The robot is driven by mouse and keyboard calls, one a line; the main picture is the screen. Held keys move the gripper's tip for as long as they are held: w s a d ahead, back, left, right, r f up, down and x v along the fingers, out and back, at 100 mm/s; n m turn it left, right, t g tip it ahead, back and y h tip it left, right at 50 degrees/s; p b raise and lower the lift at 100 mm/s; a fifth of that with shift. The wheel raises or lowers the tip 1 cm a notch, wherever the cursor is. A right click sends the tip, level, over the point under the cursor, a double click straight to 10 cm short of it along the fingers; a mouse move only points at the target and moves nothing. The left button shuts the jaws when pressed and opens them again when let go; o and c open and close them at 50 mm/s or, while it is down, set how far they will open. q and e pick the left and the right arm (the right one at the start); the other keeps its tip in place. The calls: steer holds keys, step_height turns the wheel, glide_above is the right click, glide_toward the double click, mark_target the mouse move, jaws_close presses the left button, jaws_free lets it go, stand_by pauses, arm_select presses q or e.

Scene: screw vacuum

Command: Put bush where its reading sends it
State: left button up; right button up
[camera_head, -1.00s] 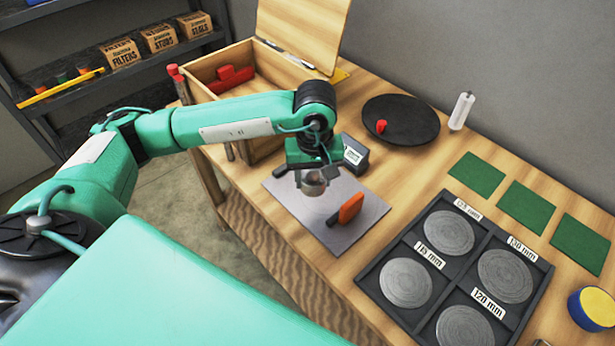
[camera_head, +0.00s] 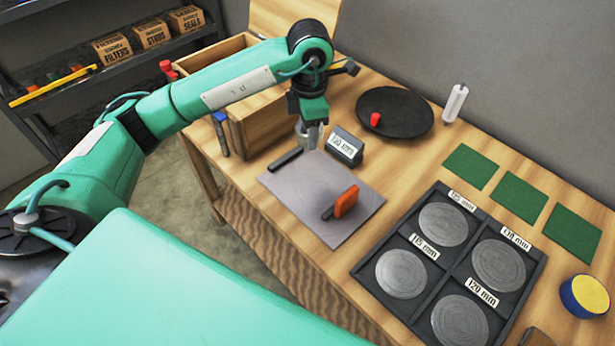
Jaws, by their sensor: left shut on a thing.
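My left gripper (camera_head: 308,138) is shut on a small grey metal bush (camera_head: 306,136), largely hidden by the fingers, above the back of the grey mat (camera_head: 305,215). A dark readout box (camera_head: 345,146) stands just right of the gripper; its small text looks like 130 mm, but I am not sure of it. A black tray (camera_head: 452,262) at the front right has compartments with round grey pads and labels: 115 mm (camera_head: 424,246), 120 mm (camera_head: 483,292), 130 mm (camera_head: 515,238) and a blurred one (camera_head: 462,200). My right gripper is not in view.
An orange block with a dark jaw (camera_head: 345,201) and a black bar (camera_head: 285,160) lie on the mat. A black round dish (camera_head: 395,118) holds a red piece. Green squares (camera_head: 471,166), a white bottle (camera_head: 455,103), a blue-yellow roll (camera_head: 584,296) and a wooden box (camera_head: 245,115) stand around.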

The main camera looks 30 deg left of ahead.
arm_select(q)
steer(key=r+n, duration=0.1)
steer(key=n, duration=0.1)
steer(key=w+n, duration=0.1)
steer(key=n, duration=0.1)
steer(key=a+r+n, duration=0.1)
steer(key=n, duration=0.2)
steer(key=shift+w+r, duration=0.3)
steer(key=shift+r, duration=0.05)
steer(key=shift+w+a+r+n, duration=0.1)
steer(key=shift+a+r+n, duration=0.1)
steer(key=shift+n, duration=0.5)
steer(key=shift+f, duration=0.2)
steer(key=p, duration=0.2)
glide_above(307, 178)
step_height(307, 178, down, 12)
steer(key=r, duration=0.1)
step_height(307, 178, down, 3)
steer(key=shift+d+f, duration=0.1)
steer(key=shift+f, duration=0.1)
steer(key=shift+f+p, duration=0.35)
steer(key=shift+f, duration=0.5)
step_height(307, 178, down, 3)
steer(key=shift+f, duration=0.25)
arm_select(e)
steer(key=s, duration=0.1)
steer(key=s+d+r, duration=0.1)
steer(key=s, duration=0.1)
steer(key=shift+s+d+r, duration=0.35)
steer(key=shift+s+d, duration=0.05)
